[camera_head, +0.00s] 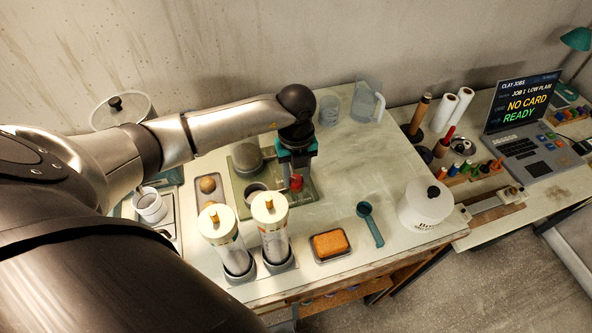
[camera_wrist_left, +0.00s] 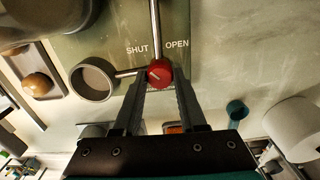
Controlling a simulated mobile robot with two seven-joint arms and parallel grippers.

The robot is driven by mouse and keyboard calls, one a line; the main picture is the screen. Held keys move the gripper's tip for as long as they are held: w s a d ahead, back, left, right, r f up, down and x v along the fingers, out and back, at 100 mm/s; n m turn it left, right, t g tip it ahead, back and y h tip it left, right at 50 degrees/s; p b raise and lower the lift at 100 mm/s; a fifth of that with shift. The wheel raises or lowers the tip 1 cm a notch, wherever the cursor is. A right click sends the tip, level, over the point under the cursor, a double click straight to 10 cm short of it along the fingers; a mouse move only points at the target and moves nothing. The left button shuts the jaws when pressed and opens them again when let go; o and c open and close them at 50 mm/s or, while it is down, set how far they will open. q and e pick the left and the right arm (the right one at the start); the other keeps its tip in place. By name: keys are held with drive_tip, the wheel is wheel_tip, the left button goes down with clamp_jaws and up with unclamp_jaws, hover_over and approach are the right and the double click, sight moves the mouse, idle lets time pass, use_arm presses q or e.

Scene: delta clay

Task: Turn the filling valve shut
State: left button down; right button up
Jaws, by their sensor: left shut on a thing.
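The filling valve has a red knob (camera_wrist_left: 160,72) on a green panel (camera_wrist_left: 105,42) printed with the words SHUT and OPEN. In the head view the red knob (camera_head: 296,182) shows just below my left gripper (camera_head: 297,170). In the left wrist view the fingers of my left gripper (camera_wrist_left: 159,86) reach the knob from both sides and are shut on it. A pale line marks the knob's face, but I cannot tell clearly which word it points to. A metal pipe (camera_wrist_left: 155,25) runs to the valve. My right gripper is not in view.
Two clear cylinders with white caps (camera_head: 270,208) stand in front. A clear jug (camera_head: 366,102) stands behind.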

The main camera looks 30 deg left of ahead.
sight(296, 178)
use_arm(q)
drive_tip(key=shift+w+r+n, duration=0.1)
drive_tip(key=shift+n, duration=0.3)
drive_tip(key=shift+c, duration=2.4)
unclamp_jaws()
wheel_tip(296, 178, up, 15)
drive_tip(key=shift+r, duration=0.1)
